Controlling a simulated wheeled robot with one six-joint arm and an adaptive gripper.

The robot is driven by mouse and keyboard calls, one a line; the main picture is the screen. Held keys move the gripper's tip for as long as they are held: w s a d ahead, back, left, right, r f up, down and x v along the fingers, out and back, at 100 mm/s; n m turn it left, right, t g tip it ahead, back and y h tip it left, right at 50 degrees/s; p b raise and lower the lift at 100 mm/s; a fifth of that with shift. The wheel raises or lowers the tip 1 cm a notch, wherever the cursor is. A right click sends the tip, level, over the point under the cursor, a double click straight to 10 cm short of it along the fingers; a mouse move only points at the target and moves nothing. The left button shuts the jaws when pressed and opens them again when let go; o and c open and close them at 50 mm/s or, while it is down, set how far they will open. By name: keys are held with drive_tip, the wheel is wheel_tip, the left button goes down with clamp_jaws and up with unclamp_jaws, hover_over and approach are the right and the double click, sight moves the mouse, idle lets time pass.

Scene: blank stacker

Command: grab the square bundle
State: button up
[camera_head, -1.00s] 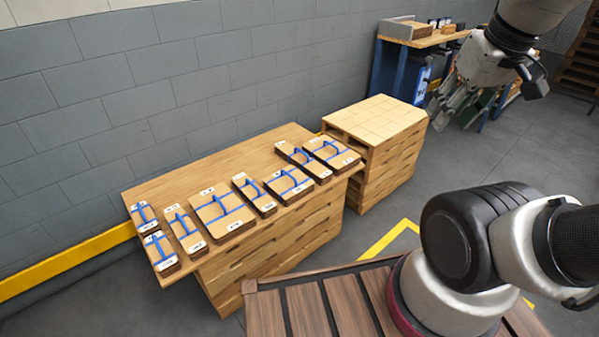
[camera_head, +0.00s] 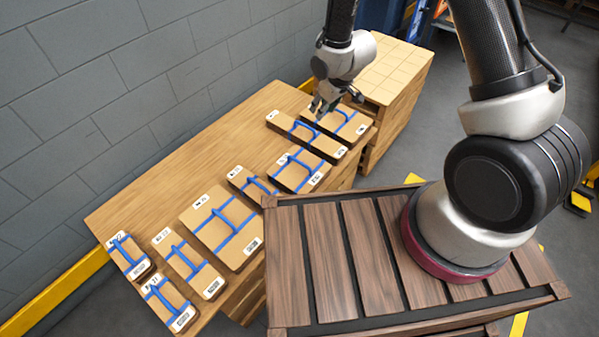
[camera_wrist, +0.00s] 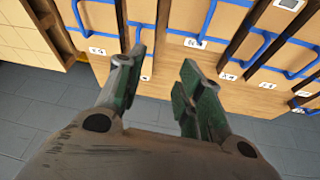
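Several flat tan bundles with blue straps and white labels lie in a row on the wooden table. The largest, a nearly square bundle (camera_head: 203,237), lies mid-row. Two other broad bundles lie farther right, one mid-right (camera_head: 283,178) and one at the far right end (camera_head: 352,128). Which one is meant by square I cannot tell for sure. My gripper (camera_head: 318,106) is above the far right end of the row, apart from the large bundle. In the wrist view its fingers (camera_wrist: 160,78) are apart with nothing between them; bundles show beyond, partly cut off by the top edge.
Narrow bundles (camera_head: 182,263) lie among the broad ones, with two small ones at the left end. The table (camera_head: 190,165) is bare behind the row. A block-topped wooden stack (camera_head: 395,70) stands beside its right end. A grey block wall (camera_head: 90,100) runs behind.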

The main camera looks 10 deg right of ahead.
drive_tip(key=n+y, duration=0.1)
drive_tip(key=n, duration=0.1)
hover_over(300, 162)
drive_tip(key=s+d, duration=0.2)
drive_tip(key=shift+g, duration=0.4)
drive_tip(key=f, duration=1.5)
drive_tip(key=shift+w+d, duration=0.2)
drive_tip(key=x, duration=0.7)
drive_tip(key=shift+w+a+f, duration=0.1)
drive_tip(key=shift+a+f, duration=0.2)
drive_tip(key=shift+a, duration=0.05)
clamp_jaws()
